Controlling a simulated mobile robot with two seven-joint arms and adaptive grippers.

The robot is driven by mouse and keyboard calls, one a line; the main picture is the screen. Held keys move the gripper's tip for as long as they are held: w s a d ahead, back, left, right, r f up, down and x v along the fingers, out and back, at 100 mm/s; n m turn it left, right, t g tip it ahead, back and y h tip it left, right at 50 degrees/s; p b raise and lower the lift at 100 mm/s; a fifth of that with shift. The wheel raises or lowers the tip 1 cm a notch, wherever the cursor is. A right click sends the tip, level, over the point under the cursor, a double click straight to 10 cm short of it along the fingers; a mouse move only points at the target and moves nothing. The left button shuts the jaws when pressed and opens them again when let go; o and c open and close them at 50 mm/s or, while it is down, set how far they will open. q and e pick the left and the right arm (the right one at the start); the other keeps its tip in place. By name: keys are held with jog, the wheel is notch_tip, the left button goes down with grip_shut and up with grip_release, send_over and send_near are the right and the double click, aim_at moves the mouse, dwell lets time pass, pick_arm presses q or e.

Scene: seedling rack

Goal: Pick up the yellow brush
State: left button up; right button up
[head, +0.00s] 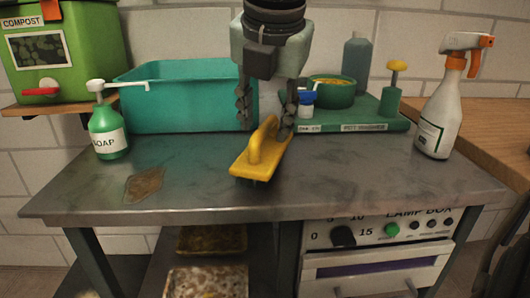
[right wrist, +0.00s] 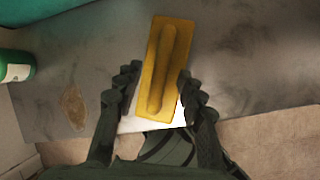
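The yellow brush (head: 257,160) is a flat block with a raised handle along its top, on the grey table in front of the teal bin. My right gripper (head: 265,126) points down at the brush's far end, with its fingers spread wide. In the right wrist view, the brush (right wrist: 166,68) lies between the open fingers of the gripper (right wrist: 157,78), nearer the right finger. A gap shows on the left; whether the right finger touches the brush, I cannot tell. My left gripper is not in view.
The teal bin (head: 180,98) stands behind the gripper. A soap bottle (head: 107,130) is at left, with a brown patch (head: 144,185) before it. A green tray (head: 375,124) with a bowl (head: 331,93) and a spray bottle (head: 440,118) are at right. The front right tabletop is clear.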

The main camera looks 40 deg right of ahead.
grip_shut()
dwell(0.4)
jog(key=shift+r, duration=0.55)
jog(key=r, duration=0.2)
jog(key=a+r, duration=0.1)
jog(key=shift+r, duration=0.35)
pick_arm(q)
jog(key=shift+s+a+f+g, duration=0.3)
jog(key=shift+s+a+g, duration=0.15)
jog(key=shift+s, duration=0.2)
pick_arm(e)
jog(key=a+r, duration=0.6)
jog(key=a, duration=0.4)
jog(key=shift+w+a, duration=0.3)
jog(key=shift+w, duration=0.15)
jog(key=shift+r, duration=0.1)
